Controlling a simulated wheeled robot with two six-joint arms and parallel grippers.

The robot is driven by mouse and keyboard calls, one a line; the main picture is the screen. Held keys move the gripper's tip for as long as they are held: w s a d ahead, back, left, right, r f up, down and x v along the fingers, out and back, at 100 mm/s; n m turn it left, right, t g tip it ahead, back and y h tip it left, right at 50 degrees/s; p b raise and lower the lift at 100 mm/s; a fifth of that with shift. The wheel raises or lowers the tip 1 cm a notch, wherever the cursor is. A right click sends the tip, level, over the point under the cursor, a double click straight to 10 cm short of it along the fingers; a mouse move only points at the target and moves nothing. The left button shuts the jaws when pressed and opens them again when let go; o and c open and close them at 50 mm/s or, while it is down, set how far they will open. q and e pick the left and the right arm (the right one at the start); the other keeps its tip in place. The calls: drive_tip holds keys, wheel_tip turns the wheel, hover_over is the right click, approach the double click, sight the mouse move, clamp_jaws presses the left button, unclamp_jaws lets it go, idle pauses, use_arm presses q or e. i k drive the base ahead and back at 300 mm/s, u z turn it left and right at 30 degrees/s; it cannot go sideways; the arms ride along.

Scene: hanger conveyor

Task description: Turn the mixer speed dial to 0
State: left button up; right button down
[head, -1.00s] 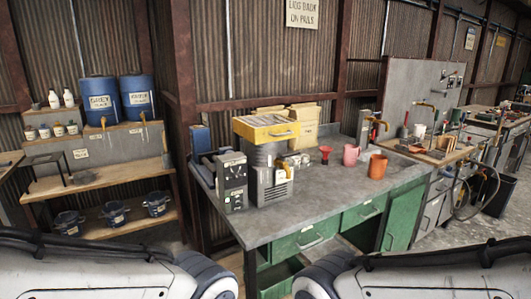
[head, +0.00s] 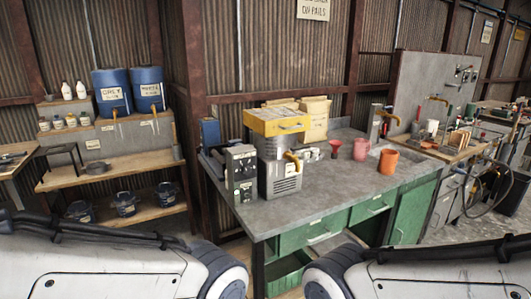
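A grey machine with a yellow top tray (head: 277,123) stands at the left end of the workbench. Its grey lower body (head: 281,180) has vents. A dark grey control box (head: 241,166) with small knobs and pale labels stands directly to its left. I cannot tell which of these is the mixer. The speed dial is too small to make out, and its setting cannot be read. Neither of my grippers shows. Only my two white arm links are in view, along the bottom edge at left and right.
The grey benchtop (head: 325,198) is clear in front. A red funnel (head: 335,149), a pink mug (head: 361,149) and an orange mug (head: 388,162) stand further right. Two blue drums (head: 112,92) sit on a wooden shelf at left. Green drawers (head: 312,234) are below the benchtop.

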sight(247, 169)
drive_tip(key=k, duration=0.5)
drive_tip(key=u, duration=0.75)
drive_tip(key=i, duration=1.6)
drive_tip(key=z, duration=0.95)
